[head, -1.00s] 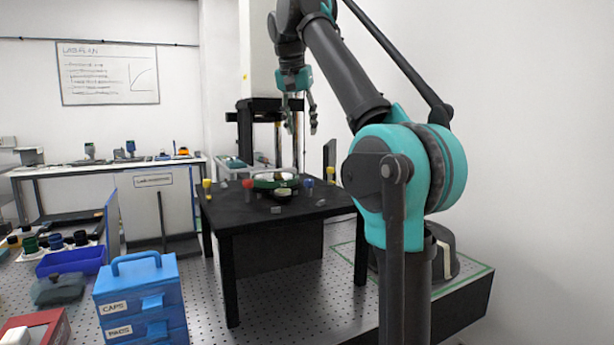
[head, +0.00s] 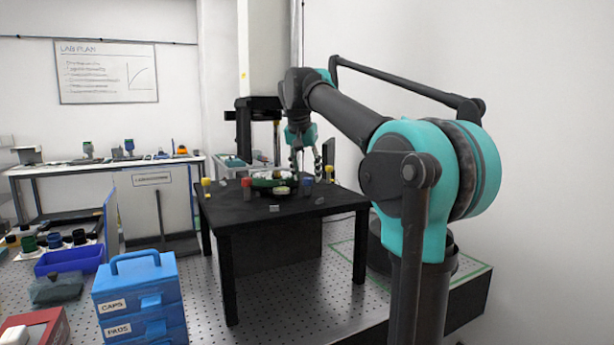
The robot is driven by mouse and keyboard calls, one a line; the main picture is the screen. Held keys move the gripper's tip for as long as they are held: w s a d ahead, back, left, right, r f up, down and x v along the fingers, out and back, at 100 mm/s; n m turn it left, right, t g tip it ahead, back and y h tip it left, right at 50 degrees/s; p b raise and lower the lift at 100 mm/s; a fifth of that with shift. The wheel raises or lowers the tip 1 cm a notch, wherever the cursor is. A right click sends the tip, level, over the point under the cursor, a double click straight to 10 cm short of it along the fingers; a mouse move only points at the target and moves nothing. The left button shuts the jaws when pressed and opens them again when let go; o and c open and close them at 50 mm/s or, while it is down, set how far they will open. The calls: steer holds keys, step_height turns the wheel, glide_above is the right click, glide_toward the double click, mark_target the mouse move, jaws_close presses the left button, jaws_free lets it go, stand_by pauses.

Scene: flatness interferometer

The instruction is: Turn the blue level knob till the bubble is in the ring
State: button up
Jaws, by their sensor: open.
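The blue level knob (head: 307,182) stands at the right side of the black table, beside the round green-rimmed stage (head: 262,184). My gripper (head: 306,174) is open, pointing down, with its fingertips close above or around the blue knob; I cannot tell whether they touch it. A small round pale disc (head: 281,191), perhaps the bubble level, sits at the front of the stage. Its bubble and ring are too small to make out.
A red knob (head: 246,182) and yellow knobs (head: 206,183) (head: 330,173) also stand on the black table (head: 240,213). Small grey blocks (head: 274,208) lie near its front. A blue case (head: 138,290) stands at the front left.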

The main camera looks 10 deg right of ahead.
steer(key=shift+w+d+f, duration=0.1)
steer(key=shift+w+f, duration=0.05)
steer(key=shift+f, duration=0.3)
jaws_close()
steer(key=shift+n, duration=0.4)
steer(key=n+y, duration=0.1)
steer(key=n, duration=0.1)
steer(key=shift+d+n+t, duration=0.15)
steer(key=shift+n+t, duration=0.15)
steer(key=shift+n+y, duration=0.9)
steer(key=shift+n, duration=1.1)
